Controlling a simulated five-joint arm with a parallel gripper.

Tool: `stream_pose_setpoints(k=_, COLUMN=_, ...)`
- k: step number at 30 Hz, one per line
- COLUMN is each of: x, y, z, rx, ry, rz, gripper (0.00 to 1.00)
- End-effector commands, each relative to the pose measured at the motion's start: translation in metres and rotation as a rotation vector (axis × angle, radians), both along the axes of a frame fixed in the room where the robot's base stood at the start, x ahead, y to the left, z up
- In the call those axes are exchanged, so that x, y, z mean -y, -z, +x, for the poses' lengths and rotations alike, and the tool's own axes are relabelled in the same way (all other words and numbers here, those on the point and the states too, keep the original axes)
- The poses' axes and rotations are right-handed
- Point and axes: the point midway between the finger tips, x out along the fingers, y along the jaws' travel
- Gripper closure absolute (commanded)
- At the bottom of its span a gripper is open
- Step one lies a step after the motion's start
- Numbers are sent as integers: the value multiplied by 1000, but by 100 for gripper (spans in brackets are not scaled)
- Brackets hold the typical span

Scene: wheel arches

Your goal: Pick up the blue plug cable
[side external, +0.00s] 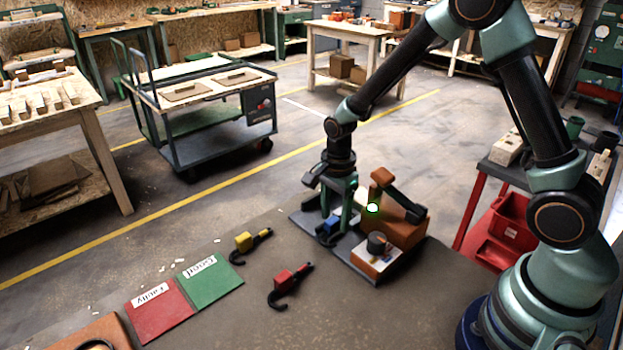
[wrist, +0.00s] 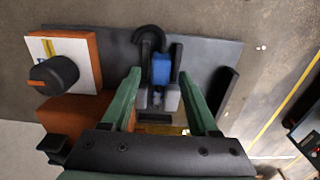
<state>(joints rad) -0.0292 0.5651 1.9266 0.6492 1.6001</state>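The blue plug cable (side external: 331,226) sits in a dark holder on the grey base plate of a fixture. In the wrist view the blue plug (wrist: 162,69) lies between two dark upright posts, with its black cable curling at the top. My gripper (side external: 338,212) points down over it. In the wrist view the green fingers of my gripper (wrist: 160,76) are spread apart, one on each side of the plug and holder. Gaps show between the fingers and the plug. The fingers partly hide the plug in the side view.
The fixture's orange block (side external: 403,232) with a lit green lamp and black lever stands close right of my gripper. A black knob (side external: 376,243) sits in front. A yellow plug (side external: 244,241), a red plug (side external: 284,277), a green mat (side external: 213,283) and a red mat (side external: 161,312) lie left.

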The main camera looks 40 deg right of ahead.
Motion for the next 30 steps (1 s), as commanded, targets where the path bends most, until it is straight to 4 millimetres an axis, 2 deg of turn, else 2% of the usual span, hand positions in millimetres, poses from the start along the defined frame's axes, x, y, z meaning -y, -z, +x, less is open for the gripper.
stream_pose_setpoints(k=1, x=0, y=0, z=0, rx=0, ry=0, rz=0, gripper=60)
stream_pose_setpoints(k=4, x=0, y=0, z=0, rx=0, ry=0, rz=0, gripper=99)
stream_pose_setpoints(k=14, x=0, y=-1, z=0, rx=0, ry=0, rz=0, gripper=100)
stream_pose_setpoints(k=20, x=0, y=-11, z=1, rx=2, ry=0, rz=0, gripper=100)
stream_pose_setpoints(k=26, x=0, y=-45, z=2, rx=7, ry=0, rz=0, gripper=100)
stream_pose_setpoints(k=30, x=0, y=-84, z=2, rx=8, ry=0, rz=0, gripper=100)
